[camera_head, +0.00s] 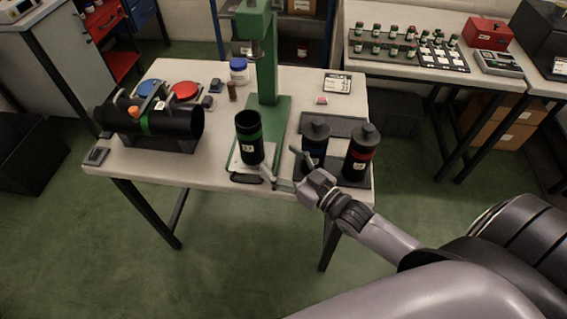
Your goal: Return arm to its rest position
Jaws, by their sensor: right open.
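My right gripper (283,164) is open and empty at the front edge of the work table (205,174). Its arm reaches in from the lower right. A black bottle with a blue band (315,143) stands right behind the gripper, partly covered by one finger. A black bottle with a red band (361,153) stands to its right. Whether a finger touches any of them I cannot tell. My left gripper is not in view.
A large black tube (170,118) lies in a cradle at the table's left. A white jar with a blue lid (238,72) stands at the back. A second table (440,78) with racked vials is at the back right. Open floor lies in front.

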